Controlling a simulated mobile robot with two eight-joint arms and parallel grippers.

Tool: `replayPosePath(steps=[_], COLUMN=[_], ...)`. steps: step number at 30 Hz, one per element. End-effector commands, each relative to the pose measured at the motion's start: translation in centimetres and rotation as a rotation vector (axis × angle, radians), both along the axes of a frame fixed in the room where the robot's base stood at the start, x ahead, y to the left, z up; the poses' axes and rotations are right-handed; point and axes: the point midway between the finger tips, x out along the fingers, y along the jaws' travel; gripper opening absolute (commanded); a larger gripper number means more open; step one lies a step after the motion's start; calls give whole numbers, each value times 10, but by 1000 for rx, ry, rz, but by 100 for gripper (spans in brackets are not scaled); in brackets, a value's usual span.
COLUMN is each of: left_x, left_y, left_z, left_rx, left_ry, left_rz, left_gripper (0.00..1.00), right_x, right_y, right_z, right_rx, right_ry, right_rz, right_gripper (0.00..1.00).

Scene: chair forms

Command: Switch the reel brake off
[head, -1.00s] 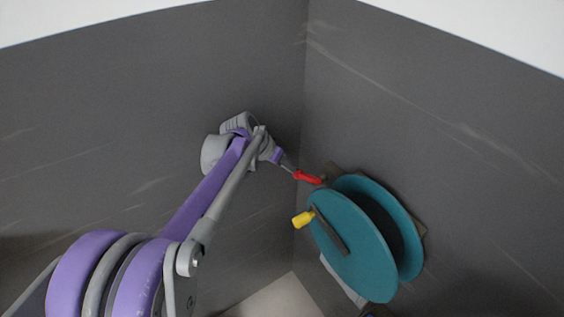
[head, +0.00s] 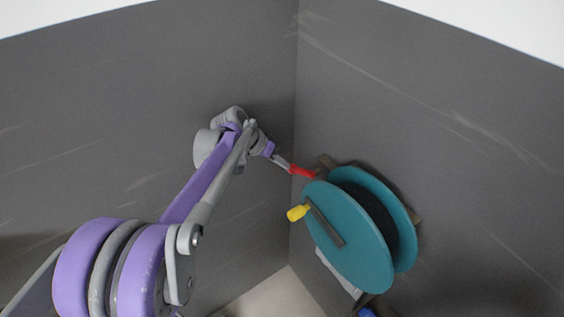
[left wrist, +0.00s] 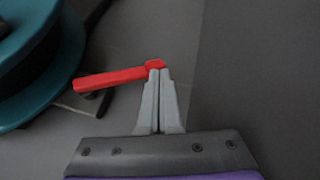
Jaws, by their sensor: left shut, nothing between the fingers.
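The reel (head: 350,245) has teal flanges and is mounted on the right grey wall near the corner. A red lever (head: 303,171), which I take to be the brake, sits at its upper left edge. My left gripper (head: 287,165) reaches in from the left, its tips at the lever's left end in the head view. In the left wrist view the two grey fingers (left wrist: 154,75) are together, their tips at the right end of the red lever (left wrist: 110,78). Whether they touch it is unclear. The right gripper is not in view.
A yellow crank knob (head: 298,212) on a dark arm sticks out from the reel's front flange, below the lever. Grey walls (head: 90,120) close in on both sides. A small blue item (head: 366,312) shows at the bottom edge.

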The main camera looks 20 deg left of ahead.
Motion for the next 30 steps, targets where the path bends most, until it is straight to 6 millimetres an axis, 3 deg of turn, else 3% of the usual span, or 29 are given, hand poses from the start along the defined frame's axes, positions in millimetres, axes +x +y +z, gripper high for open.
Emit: replayPosePath(steps=[11, 30], left_x=[-4, -21], left_y=[-6, -36], left_z=[-22, -62], left_rx=[-35, -155], left_ry=[22, 92], left_rz=[0, -1], left_gripper=[0, 0], right_x=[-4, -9], right_y=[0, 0], right_z=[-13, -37], right_rx=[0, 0], right_ry=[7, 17], right_rz=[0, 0], right_gripper=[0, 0])
